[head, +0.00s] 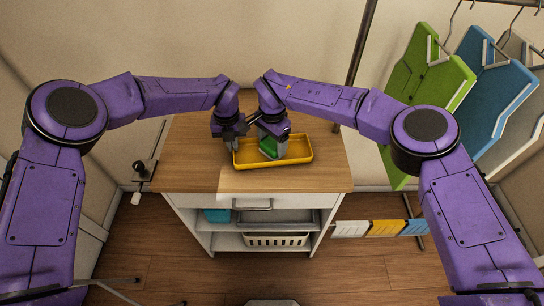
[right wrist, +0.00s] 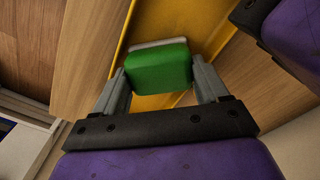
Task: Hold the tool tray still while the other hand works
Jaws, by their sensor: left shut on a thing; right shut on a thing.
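The yellow tool tray (head: 299,150) lies on the wooden top of a small cabinet. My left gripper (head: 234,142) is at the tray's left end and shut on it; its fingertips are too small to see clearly. I cannot tell whether the block touches the tray floor.
The wooden top (head: 185,150) is clear around the tray. A black clamp-like fitting (head: 146,168) is at its left edge. Below are a drawer and shelves with a white basket (head: 276,239). Green (head: 425,85) and blue (head: 492,80) garment-like panels hang from a rack at right.

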